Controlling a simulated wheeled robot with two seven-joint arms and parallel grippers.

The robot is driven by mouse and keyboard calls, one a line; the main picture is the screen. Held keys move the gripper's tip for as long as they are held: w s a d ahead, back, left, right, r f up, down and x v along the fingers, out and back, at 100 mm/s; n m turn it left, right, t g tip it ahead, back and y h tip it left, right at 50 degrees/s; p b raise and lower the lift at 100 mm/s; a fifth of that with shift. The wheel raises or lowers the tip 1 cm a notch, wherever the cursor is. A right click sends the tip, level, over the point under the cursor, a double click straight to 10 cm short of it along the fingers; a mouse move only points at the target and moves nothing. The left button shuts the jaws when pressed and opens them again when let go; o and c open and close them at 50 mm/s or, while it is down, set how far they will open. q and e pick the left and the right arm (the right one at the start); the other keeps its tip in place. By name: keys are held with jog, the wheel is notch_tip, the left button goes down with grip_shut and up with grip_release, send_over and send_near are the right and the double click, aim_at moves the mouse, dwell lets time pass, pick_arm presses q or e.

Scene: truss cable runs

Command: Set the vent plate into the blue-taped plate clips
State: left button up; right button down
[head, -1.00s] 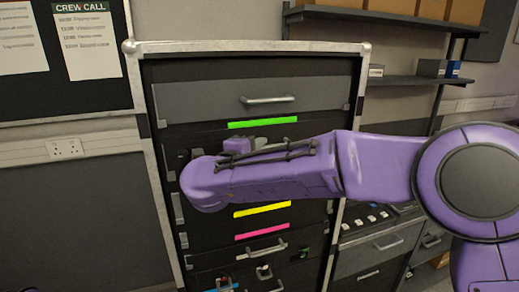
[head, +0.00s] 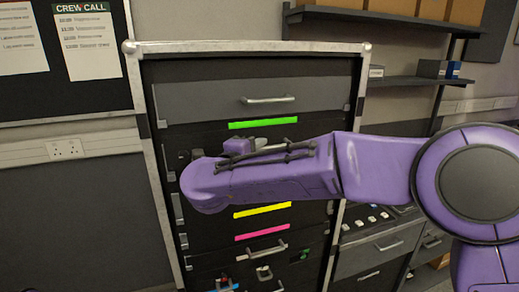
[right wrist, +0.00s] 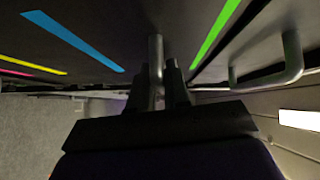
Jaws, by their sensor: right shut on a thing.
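In the right wrist view my right gripper (right wrist: 159,88) is shut on a pale metal bar handle (right wrist: 156,55). The handle stands in front of a dark surface, between a blue tape strip (right wrist: 73,41) and a green tape strip (right wrist: 216,32). The green strip also shows in the head view (head: 263,123). In the head view my right arm hides the right fingers, the blue tape and most of the rack face there. I cannot make out the vent plate's outline or its clips, or tell whether it is seated. My left gripper is out of view.
The rack frame (head: 250,47) holds a grey drawer (head: 252,99) above, with yellow tape (head: 262,210) and magenta tape (head: 262,230) below. Cables and connectors hang low in the rack. A drawer cabinet (head: 383,246) stands right, with shelves above it.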

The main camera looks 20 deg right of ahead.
jog(key=shift+f+b, duration=0.55)
jog(key=shift+f, duration=0.4)
dwell(1.5)
jog(key=c, duration=1)
grip_release()
jog(key=shift+w, duration=0.15)
jog(key=shift+a+f, duration=0.1)
jog(key=shift+f, duration=0.05)
jog(key=s+a+b, duration=0.1)
jog(key=s+a, duration=0.1)
jog(key=s, duration=0.3)
jog(key=s+a+b, duration=0.2)
jog(key=s, duration=0.3)
jog(key=s+a+b, duration=0.2)
jog(key=s, duration=0.2)
jog(key=shift+s+a+r, duration=0.35)
jog(key=shift+s, duration=0.05)
